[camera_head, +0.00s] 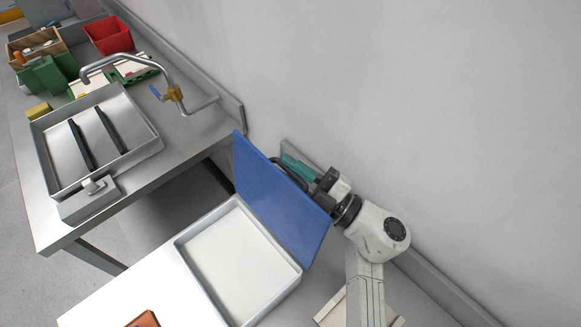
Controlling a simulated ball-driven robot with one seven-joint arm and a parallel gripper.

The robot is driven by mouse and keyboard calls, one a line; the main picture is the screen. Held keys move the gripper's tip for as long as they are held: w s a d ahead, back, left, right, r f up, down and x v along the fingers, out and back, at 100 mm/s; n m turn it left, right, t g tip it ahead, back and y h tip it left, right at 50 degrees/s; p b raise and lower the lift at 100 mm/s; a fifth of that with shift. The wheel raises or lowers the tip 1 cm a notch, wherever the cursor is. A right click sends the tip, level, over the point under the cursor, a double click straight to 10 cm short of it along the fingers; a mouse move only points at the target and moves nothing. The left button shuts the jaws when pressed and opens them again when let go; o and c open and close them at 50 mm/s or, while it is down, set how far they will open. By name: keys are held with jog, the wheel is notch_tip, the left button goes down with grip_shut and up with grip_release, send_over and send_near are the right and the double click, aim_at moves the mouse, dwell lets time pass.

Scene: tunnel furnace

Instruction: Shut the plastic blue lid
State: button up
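The blue plastic lid (280,200) stands raised, tilted up along the far right edge of a shallow white tray-like box (241,262). The box is open and its inside looks empty. My arm comes from the lower right, and my gripper (297,172) is behind the lid, on its wall side. The lid hides part of the gripper. Teal-green finger-like parts show above the lid's edge near the wall. I cannot tell whether the fingers are open or shut, or whether they touch the lid.
A grey wall (400,100) runs close behind the lid and my arm. A metal table (50,215) on the left carries a metal tray (42,150), a bent pipe (130,57), a red bin (108,36) and a wooden crate (14,50). An orange-brown object (146,319) lies at the bottom edge.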

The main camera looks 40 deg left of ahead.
grip_shut()
jog(key=shift+f, duration=0.1)
dwell(0.5)
